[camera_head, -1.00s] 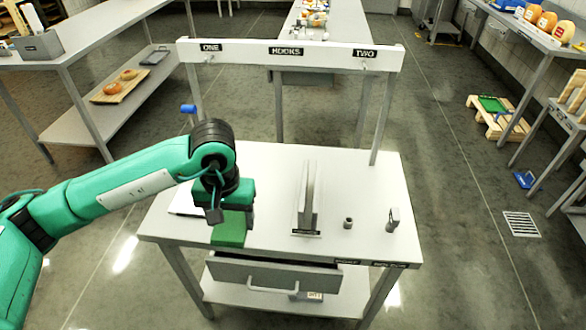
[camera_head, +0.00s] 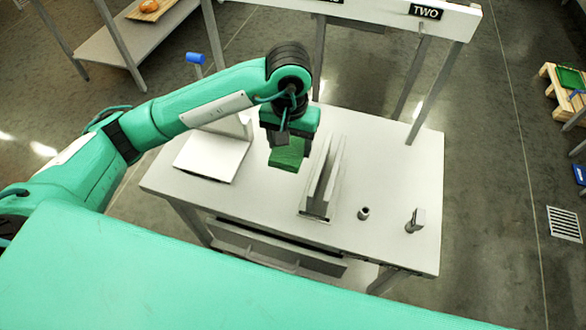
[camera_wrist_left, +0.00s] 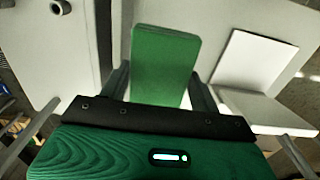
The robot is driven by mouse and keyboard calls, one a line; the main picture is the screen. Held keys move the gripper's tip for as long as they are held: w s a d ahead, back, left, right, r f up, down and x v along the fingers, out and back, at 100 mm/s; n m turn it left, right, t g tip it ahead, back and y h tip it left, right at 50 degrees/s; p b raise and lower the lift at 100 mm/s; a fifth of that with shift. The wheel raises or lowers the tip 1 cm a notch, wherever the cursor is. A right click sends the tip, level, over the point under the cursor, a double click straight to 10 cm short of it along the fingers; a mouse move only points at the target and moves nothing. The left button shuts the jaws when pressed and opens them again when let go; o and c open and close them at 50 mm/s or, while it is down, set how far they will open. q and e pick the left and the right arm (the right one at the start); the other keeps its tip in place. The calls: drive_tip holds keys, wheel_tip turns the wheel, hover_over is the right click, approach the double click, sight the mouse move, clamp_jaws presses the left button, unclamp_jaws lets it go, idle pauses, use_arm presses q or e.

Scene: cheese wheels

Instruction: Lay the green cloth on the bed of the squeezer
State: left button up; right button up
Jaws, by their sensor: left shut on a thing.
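My left gripper (camera_head: 284,146) is shut on the green cloth (camera_head: 288,158), which looks like a folded flat pad. It holds the cloth over the white table. In the left wrist view the cloth (camera_wrist_left: 164,62) sticks out from between the fingers. The squeezer, a white flat bed (camera_head: 210,156) with an upright plate and a blue-ended handle (camera_head: 194,58), stands just left of the gripper on the table. In the left wrist view the squeezer (camera_wrist_left: 248,65) is right of the cloth, apart from it. The arm partly hides the squeezer. My right gripper is not in view.
A narrow grey upright holder (camera_head: 322,178) stands close to the right of the gripper. A small dark cylinder (camera_head: 364,213) and a small metal piece (camera_head: 415,220) stand on the right of the table. A hook rail (camera_head: 400,14) spans the table's back.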

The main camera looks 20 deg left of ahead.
use_arm(q)
drive_tip(key=p, duration=0.1)
hover_over(291, 184)
wheel_tip(291, 184, down, 6)
drive_tip(key=f, duration=0.1)
wheel_tip(291, 184, down, 2)
drive_tip(key=shift+s+f+p, duration=0.1)
drive_tip(key=shift+f+p, duration=0.05)
drive_tip(key=shift+p, duration=0.15)
drive_tip(key=shift+f, duration=0.65)
wheel_tip(291, 184, down, 3)
drive_tip(key=shift+f+p, duration=0.1)
drive_tip(key=shift+p, duration=0.3)
drive_tip(key=shift+f, duration=0.2)
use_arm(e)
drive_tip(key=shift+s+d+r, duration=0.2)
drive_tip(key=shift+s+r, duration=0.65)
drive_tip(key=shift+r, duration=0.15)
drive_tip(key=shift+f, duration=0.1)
use_arm(q)
drive_tip(key=shift+f+b, duration=0.2)
drive_tip(key=shift+b, duration=0.1)
drive_tip(key=o, duration=0.7)
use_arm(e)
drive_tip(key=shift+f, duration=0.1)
